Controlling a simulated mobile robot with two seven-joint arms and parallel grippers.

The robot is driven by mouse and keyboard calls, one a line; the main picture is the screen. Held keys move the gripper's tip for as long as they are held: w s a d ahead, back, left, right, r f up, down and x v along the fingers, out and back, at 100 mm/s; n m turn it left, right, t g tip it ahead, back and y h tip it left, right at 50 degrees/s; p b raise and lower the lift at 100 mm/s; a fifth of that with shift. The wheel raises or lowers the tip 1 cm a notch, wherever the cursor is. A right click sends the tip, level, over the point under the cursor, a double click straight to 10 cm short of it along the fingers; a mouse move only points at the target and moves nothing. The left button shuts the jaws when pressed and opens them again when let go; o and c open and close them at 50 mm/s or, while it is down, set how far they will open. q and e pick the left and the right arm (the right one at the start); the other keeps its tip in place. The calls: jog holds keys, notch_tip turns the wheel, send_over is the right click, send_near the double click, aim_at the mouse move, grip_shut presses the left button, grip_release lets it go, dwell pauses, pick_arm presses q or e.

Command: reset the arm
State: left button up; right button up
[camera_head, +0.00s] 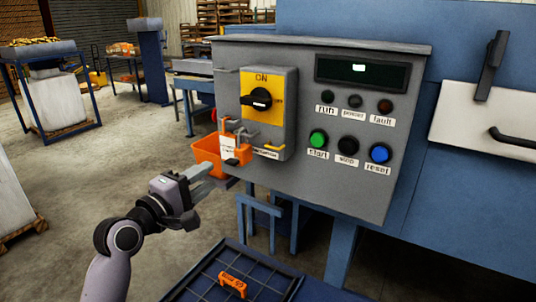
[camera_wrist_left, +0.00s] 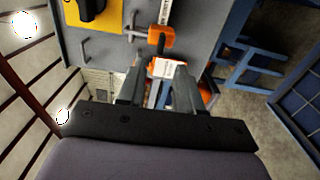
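My left gripper (camera_head: 212,180) is at the lower left of the grey control panel (camera_head: 225,105), in front of the orange bin. A white tag (camera_wrist_left: 165,68) and an orange piece (camera_wrist_left: 160,36) show beyond and between the fingertips. In the head view the tag (camera_head: 228,146) hangs by the panel's lower left edge. The panel has a yellow rotary switch (camera_head: 262,99) marked ON and green start (camera_head: 318,138), black stop (camera_head: 349,144) and blue reset (camera_head: 380,153) buttons. My right gripper is not in view.
An orange bin (camera_head: 207,152) stands behind the gripper. A dark blue gridded tray (camera_head: 200,283) with an orange handle-like piece (camera_head: 233,284) lies below. A blue machine body (camera_head: 465,205) fills the right. Open concrete floor (camera_head: 75,185) lies to the left.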

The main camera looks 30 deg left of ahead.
pick_arm(q)
jog(key=s+d+f+m+g, duration=0.1)
jog(key=d+f+m+g, duration=0.3)
jog(key=f, duration=0.8)
jog(key=s+d+f+m+g, duration=0.1)
jog(key=s+d+f+m, duration=0.5)
jog(key=f, duration=0.5)
jog(key=s+d+f+m+g, duration=0.2)
jog(key=s+d+f+m, duration=0.3)
jog(key=s+f+m, duration=0.4)
jog(key=shift+s+d+f+m+g+h, duration=0.35)
jog(key=shift+s+f, duration=0.5)
jog(key=shift+s, duration=0.15)
jog(key=shift+s+a, duration=0.1)
jog(key=shift+a, duration=0.05)
